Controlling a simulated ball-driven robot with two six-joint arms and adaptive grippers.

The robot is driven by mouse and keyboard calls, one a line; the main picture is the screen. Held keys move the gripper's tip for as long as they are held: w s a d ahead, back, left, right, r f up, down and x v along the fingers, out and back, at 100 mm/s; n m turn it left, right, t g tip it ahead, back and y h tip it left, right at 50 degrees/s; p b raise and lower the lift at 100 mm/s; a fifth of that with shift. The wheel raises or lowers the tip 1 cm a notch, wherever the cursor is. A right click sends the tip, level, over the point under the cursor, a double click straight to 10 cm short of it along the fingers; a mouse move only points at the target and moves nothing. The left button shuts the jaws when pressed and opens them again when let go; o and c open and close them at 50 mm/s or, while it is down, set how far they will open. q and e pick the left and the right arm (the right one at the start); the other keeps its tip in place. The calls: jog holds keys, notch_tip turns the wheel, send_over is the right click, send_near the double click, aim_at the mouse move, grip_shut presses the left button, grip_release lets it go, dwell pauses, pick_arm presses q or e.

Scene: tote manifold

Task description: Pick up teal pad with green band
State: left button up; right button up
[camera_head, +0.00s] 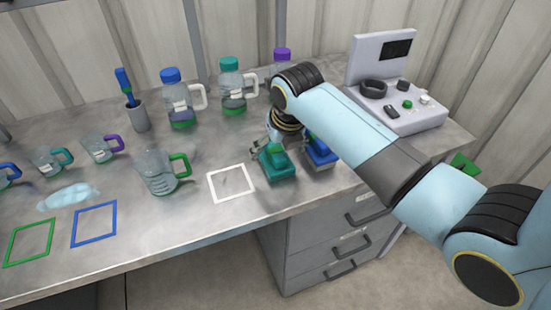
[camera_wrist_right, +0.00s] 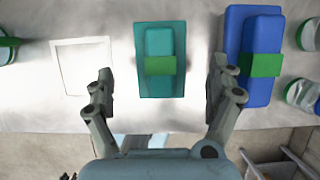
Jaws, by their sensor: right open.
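The teal pad with green band (camera_wrist_right: 160,48) lies on the table on a teal base, between the open fingers of my right gripper (camera_wrist_right: 161,82) in the right wrist view. The fingers are apart from it, one on each side. In the head view the teal pad (camera_head: 277,162) is just below my right gripper (camera_head: 272,138), which is partly hidden by my arm. A blue pad with a green band (camera_wrist_right: 258,55) is close to the right finger, and it also shows in the head view (camera_head: 320,152). My left gripper is not in view.
A white square outline (camera_head: 231,183) is on the table left of the teal pad. A pitcher with a green handle (camera_head: 158,172) stands further left. Lidded bottles (camera_head: 180,98) stand behind. A grey device (camera_head: 398,105) is at the right, and drawers (camera_head: 330,235) are under the table.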

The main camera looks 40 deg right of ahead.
aim_at(276, 151)
jog(key=x, duration=0.4)
jog(key=shift+f, duration=0.35)
jog(key=shift+c, duration=0.3)
jog(key=c, duration=1.2)
jog(key=shift+r, duration=0.2)
jog(key=shift+r, duration=0.25)
jog(key=v, duration=0.3)
jog(key=shift+d+r, duration=0.3)
jog(key=shift+r, duration=0.15)
jog(key=s+d+r, duration=0.3)
jog(key=s+r, duration=0.3)
jog(key=s, duration=0.4)
jog(key=shift+r, duration=0.3)
jog(key=shift+s, duration=0.15)
